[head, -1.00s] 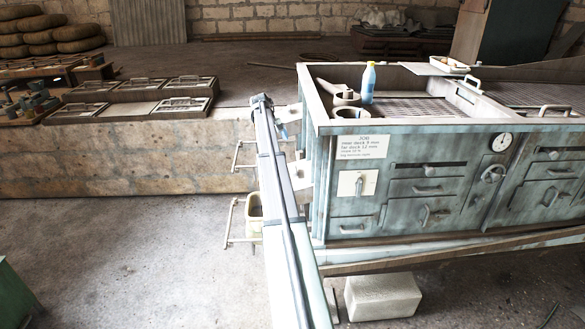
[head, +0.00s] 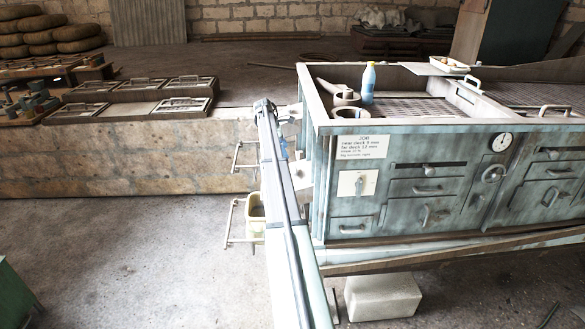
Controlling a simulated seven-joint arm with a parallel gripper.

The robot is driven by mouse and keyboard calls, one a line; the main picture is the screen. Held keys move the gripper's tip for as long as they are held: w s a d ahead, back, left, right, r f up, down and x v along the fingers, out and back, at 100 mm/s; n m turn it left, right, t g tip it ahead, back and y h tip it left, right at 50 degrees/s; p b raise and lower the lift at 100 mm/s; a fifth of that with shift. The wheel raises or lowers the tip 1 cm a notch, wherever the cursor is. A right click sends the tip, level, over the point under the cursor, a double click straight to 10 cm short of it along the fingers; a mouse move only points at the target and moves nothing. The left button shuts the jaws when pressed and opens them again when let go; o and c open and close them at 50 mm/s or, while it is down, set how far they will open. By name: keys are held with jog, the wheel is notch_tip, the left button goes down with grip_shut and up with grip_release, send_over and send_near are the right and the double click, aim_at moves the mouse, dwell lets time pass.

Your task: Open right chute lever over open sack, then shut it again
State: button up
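My arm rises from the bottom middle along the left end of the blue-green machine (head: 405,240). Its far end bends near the machine's top left corner. My gripper cannot be made out; it seems hidden behind my own arm. A pale yellow open-topped sack or bin (head: 256,205) hangs in a lower wire frame (head: 232,222), partly covered by my arm. A second, upper frame (head: 237,158) sticks out above it. Pale chute-like parts (head: 302,172) show on the machine's left end beside my arm. I cannot tell which part is the right chute lever.
A pale block (head: 383,297) lies on the floor in front.

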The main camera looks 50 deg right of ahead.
aim_at(294, 169)
jog(key=x, duration=1)
jog(key=shift+f, duration=0.25)
jog(key=c, duration=1)
jog(key=shift+o, duration=0.2)
